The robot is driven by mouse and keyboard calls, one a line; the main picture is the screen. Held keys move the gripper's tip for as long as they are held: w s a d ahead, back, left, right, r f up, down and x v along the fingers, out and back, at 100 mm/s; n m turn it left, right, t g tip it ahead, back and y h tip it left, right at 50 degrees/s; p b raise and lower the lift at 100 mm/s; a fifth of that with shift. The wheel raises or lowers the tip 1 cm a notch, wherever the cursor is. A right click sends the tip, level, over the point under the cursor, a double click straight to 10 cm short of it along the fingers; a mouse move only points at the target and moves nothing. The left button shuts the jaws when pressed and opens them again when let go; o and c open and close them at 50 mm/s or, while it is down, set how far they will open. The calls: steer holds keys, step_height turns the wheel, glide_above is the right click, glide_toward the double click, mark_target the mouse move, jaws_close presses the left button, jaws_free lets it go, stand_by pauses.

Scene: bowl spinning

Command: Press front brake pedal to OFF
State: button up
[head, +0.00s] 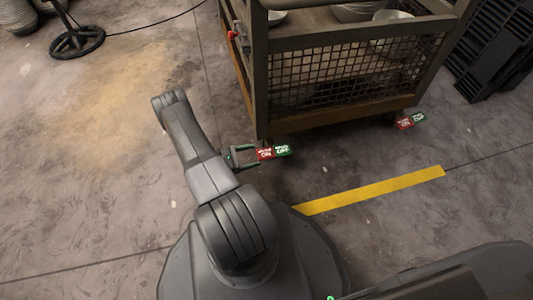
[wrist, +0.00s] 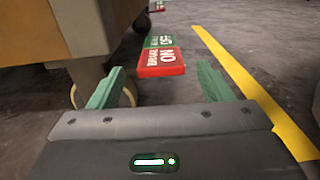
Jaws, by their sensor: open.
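A brake pedal with a red ON part (head: 265,154) and a green OFF part (head: 283,150) sits low by the near corner of the cart (head: 345,118). In the wrist view the red part (wrist: 162,66) is nearer to me and the green part (wrist: 160,42) lies beyond it. My gripper (head: 249,155) is open and empty, low beside the red end in the head view. In the wrist view its green fingers (wrist: 160,72) stand apart, with the pedal ahead between them. I cannot tell whether they touch it. A second red and green pedal (head: 410,120) is at the cart's right corner.
The cart has mesh sides and holds metal bowls (head: 360,10). A cart leg and wheel stand close to my left finger in the wrist view. A yellow floor stripe (head: 375,190) runs to the right. Black crates (head: 490,60) stand at the far right.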

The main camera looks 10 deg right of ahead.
mark_target(274, 151)
steer(key=d+b, duration=0.1)
steer(key=d, duration=0.5)
steer(key=shift+w+d, duration=0.1)
steer(key=shift+d, duration=0.3)
